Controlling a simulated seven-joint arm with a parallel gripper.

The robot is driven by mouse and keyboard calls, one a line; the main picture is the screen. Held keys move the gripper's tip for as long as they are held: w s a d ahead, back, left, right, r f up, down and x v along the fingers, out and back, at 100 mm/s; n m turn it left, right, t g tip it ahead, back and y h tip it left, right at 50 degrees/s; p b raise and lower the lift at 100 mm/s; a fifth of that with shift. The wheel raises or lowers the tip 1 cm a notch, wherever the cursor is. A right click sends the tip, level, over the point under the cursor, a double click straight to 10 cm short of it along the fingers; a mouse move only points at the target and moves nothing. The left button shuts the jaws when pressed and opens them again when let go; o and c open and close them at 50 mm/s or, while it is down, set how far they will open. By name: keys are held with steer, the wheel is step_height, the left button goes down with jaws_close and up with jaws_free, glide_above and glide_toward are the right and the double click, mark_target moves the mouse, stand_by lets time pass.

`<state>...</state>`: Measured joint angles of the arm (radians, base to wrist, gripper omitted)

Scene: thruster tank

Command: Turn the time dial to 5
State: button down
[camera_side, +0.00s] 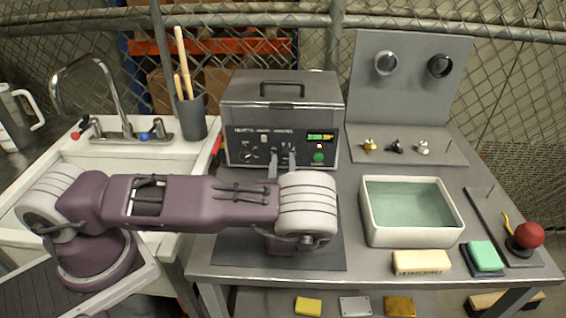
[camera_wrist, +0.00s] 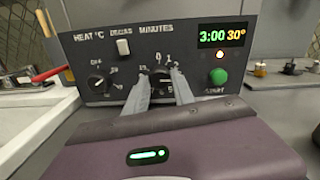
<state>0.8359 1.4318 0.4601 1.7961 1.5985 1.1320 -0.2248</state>
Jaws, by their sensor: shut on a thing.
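The time dial (camera_wrist: 160,78) is a dark round knob under the MINUTES label on the dark front panel of the machine (camera_side: 240,133). My gripper (camera_wrist: 161,73) is shut on it, with one grey finger on each side. The fingers hide part of the dial and its scale, and I cannot read its pointer. The green and orange display (camera_wrist: 222,35) reads 3:00 and 30°. In the side view my gripper (camera_side: 281,158) reaches the panel, with its fingers in front of the dial.
A heat knob (camera_wrist: 97,83) is left of the dial, below a white switch (camera_wrist: 123,47). A green start button (camera_wrist: 218,77) is to the right, under a lit orange lamp (camera_wrist: 219,55). A tank of greenish liquid (camera_side: 371,225) stands right of my arm.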

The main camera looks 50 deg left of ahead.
steer(key=m, duration=0.5)
steer(key=shift+m, duration=2.6)
steer(key=c, duration=1.1)
jaws_free()
steer(key=shift+o, duration=0.2)
steer(key=v, duration=0.7)
steer(key=shift+s+f, duration=0.1)
